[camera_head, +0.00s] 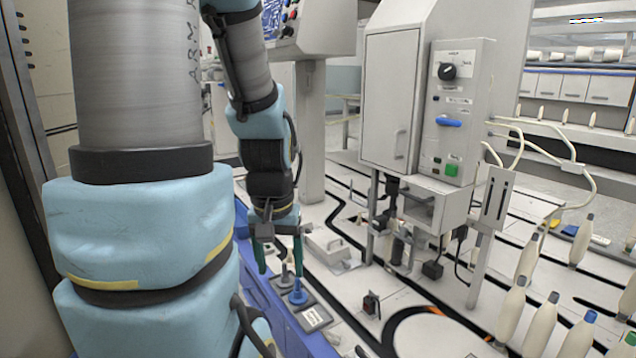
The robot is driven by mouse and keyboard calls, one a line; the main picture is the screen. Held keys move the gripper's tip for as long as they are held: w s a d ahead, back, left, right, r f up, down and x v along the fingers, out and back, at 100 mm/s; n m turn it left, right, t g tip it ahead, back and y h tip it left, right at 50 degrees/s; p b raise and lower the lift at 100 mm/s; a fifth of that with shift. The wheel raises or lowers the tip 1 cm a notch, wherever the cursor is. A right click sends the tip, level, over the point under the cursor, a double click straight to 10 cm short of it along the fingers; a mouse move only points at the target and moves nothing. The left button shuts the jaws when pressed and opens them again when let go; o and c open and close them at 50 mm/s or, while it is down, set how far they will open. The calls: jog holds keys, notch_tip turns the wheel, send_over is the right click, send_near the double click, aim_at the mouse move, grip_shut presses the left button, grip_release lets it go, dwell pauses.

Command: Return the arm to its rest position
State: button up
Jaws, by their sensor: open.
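My arm reaches down through the left half of the head view, with its large blue and grey links filling the left side. My gripper (278,257) hangs at the arm's lower end, pointing down, with two green fingers spread apart. It is open, and I see nothing held between the fingers. Just below and between the fingertips stands a blue-based peg (298,292) on a small dark plate. A second, greyer peg (285,274) stands close behind it. I cannot tell whether the fingers touch either peg.
A grey control cabinet (391,100) with a knob and a blue handle (448,122) stands right of my gripper. A metal block with a handle (332,250) lies close by. Several cream bobbins (541,325) stand at the lower right. A blue-sided bench edge (262,297) runs below the gripper.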

notch_tip(320, 180, up, 27)
jog(key=p, duration=2.6)
jog(key=shift+w+d, duration=0.15)
jog(key=shift+w, duration=0.05)
